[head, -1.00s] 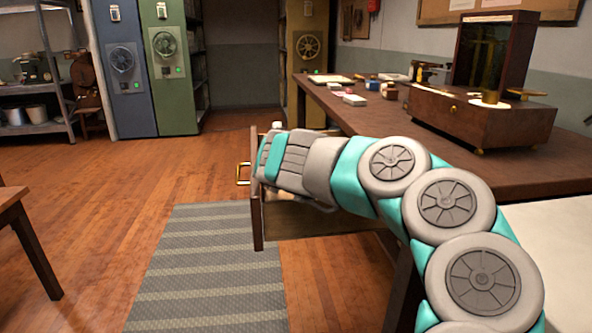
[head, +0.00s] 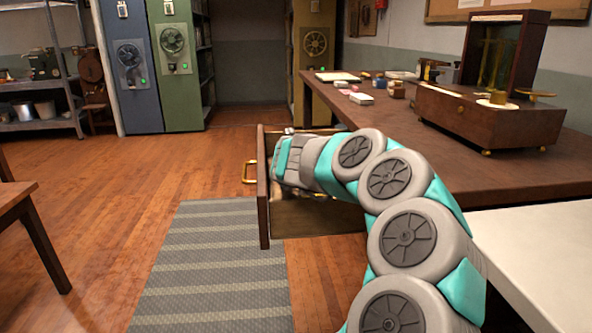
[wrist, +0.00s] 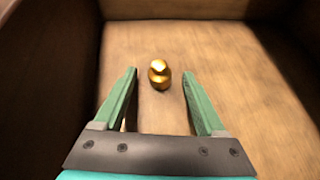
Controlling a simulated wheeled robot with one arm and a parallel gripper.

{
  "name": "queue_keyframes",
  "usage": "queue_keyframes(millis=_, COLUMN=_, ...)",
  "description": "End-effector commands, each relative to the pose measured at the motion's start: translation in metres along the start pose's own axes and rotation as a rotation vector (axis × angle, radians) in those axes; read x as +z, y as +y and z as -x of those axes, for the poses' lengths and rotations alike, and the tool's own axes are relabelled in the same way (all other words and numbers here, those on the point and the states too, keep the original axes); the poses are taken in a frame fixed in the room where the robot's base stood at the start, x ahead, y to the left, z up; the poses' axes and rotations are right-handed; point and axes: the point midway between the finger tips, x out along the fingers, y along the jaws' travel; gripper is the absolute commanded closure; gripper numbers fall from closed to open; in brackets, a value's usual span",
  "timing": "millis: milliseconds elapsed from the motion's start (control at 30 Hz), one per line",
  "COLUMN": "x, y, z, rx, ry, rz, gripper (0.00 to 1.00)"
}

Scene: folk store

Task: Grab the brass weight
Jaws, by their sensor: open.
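The brass weight (wrist: 159,75) is a small, shiny gold-coloured piece with a knob on top. In the wrist view it stands on the wooden floor of an open drawer. My gripper (wrist: 160,80) is open, with its two green fingers spread to the left and right of the weight in the picture. The fingers look apart from it, and nothing is held. In the head view the drawer (head: 263,215) is pulled out from the desk, with my arm reaching down into it. My arm and the drawer front hide the weight and the fingers there.
The drawer's walls rise close around my gripper. The wooden desk (head: 510,175) on the right carries a balance case (head: 490,122) and several small items. A striped grey rug (head: 210,275) lies on the floor.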

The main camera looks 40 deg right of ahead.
Motion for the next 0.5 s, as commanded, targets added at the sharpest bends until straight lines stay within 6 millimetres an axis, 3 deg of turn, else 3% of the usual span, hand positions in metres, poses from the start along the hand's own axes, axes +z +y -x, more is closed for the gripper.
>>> queue_keyframes(millis=233, x=0.0001, y=-0.0002, z=-0.0014, rx=-0.001, ry=0.0, rz=0.001, gripper=0.28)
queue_keyframes(millis=500, x=0.0001, y=-0.0002, z=-0.0014, rx=-0.001, ry=0.0, rz=0.001, gripper=0.58)
